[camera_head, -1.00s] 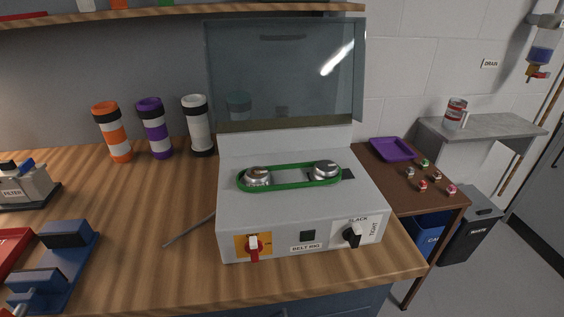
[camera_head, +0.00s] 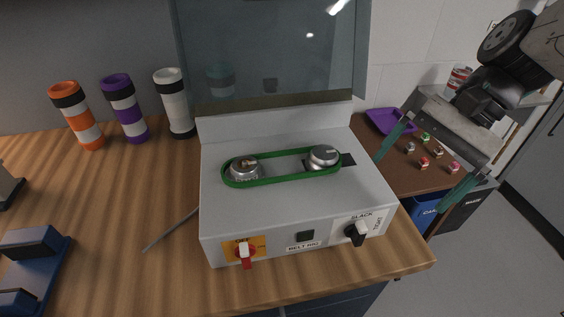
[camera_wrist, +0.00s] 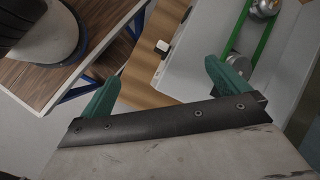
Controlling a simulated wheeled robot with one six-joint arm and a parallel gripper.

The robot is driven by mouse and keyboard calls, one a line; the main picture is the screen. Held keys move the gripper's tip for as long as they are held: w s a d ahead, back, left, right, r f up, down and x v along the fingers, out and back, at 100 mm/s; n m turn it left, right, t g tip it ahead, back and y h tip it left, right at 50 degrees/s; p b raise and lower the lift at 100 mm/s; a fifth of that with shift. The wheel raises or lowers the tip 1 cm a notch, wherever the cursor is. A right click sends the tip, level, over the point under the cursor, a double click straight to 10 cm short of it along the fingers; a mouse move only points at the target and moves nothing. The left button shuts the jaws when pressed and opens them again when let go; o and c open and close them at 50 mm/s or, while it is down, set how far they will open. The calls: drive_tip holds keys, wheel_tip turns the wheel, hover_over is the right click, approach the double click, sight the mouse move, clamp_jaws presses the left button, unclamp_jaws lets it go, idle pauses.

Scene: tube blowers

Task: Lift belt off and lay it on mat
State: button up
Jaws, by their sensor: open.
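The green belt (camera_head: 285,181) loops around two silver pulleys, the left one (camera_head: 246,169) and the right one (camera_head: 323,156), on top of the grey belt rig (camera_head: 270,212). Its run looks fairly straight. Part of the belt (camera_wrist: 265,40) also shows at the top right of the wrist view. My gripper (camera_head: 406,199) is open and empty, its teal fingers spread to the right of the rig and apart from the belt. In the wrist view my gripper (camera_wrist: 160,75) has nothing between its fingers. I cannot make out a mat.
A clear cover (camera_head: 275,55) stands raised behind the rig. The front has a red switch (camera_head: 246,255) and a slack/tight knob (camera_head: 356,234). A thin rod (camera_head: 170,229) lies to the left. A purple tray (camera_head: 381,121) and small parts sit on the right side table.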

sight(332, 151)
drive_tip(key=w+a+f+m+y, duration=0.1)
drive_tip(key=w+m+y, duration=0.1)
drive_tip(key=w, duration=0.2)
drive_tip(key=w+a+f+m+y, duration=0.1)
drive_tip(key=w+a+m+y, duration=0.1)
drive_tip(key=w+m, duration=0.1)
drive_tip(key=w+a+f+m+y, duration=0.2)
drive_tip(key=w+m, duration=0.1)
drive_tip(key=w, duration=0.2)
drive_tip(key=shift+w+a+g+y, duration=0.2)
drive_tip(key=shift+w+g+y, duration=0.2)
drive_tip(key=shift+w+a+f, duration=0.1)
drive_tip(key=shift+w+a, duration=0.05)
drive_tip(key=shift+w, duration=0.05)
drive_tip(key=shift+m, duration=0.3)
drive_tip(key=x, duration=0.7)
drive_tip(key=shift+a, duration=0.35)
drive_tip(key=c, duration=0.9)
